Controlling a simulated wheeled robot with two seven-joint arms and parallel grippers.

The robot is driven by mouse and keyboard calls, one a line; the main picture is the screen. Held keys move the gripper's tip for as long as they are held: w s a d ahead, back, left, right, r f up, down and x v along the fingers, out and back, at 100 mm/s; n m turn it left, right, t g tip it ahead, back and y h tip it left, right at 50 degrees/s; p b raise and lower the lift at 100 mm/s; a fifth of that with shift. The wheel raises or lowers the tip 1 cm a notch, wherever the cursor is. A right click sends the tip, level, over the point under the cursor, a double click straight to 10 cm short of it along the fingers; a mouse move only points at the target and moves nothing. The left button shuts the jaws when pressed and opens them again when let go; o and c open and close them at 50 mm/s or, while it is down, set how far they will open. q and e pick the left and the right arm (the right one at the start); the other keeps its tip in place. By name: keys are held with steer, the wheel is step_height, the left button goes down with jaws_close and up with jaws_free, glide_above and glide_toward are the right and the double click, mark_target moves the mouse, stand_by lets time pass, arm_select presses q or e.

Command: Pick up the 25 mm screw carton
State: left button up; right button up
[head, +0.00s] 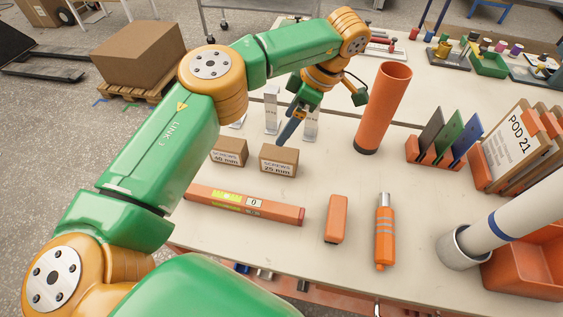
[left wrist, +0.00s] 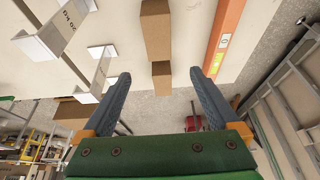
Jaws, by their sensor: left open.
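The 25 mm screw carton (head: 278,160) is a small brown box with a white label reading "SCREWS 25 mm". It stands on the pale bench, right of the similar 40 mm screw carton (head: 229,153). My left gripper (head: 282,139) is open, its dark blue fingers low just behind and above the 25 mm carton in the head view. In the left wrist view the fingers (left wrist: 160,74) are apart with nothing held. A brown carton (left wrist: 156,30) lies ahead of the gap, and a second one (left wrist: 162,76) shows between the fingertips. My right gripper is not in view.
An orange spirit level (head: 244,205) lies in front of the cartons. White metal brackets (head: 271,110) stand close behind them. A tall orange tube (head: 384,108) stands right of my gripper. The bench between carton and tube is clear.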

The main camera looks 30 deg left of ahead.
mark_target(282, 153)
arm_select(q)
steer(key=f+b, duration=0.1)
steer(key=f, duration=0.1)
steer(key=s+f+b, duration=0.1)
steer(key=b, duration=0.1)
steer(key=shift+f, duration=0.4)
steer(key=f+b, duration=0.2)
steer(key=f, duration=0.1)
steer(key=shift+w, duration=0.35)
steer(key=shift+w+f, duration=0.1)
steer(key=shift+f, duration=0.05)
steer(key=shift+a+f, duration=0.25)
steer(key=shift+f, duration=0.1)
steer(key=p+x, duration=0.2)
steer(key=x, duration=0.3)
steer(key=shift+f, duration=0.2)
steer(key=shift+w+f, duration=0.1)
steer(key=shift+f, duration=0.1)
jaws_close()
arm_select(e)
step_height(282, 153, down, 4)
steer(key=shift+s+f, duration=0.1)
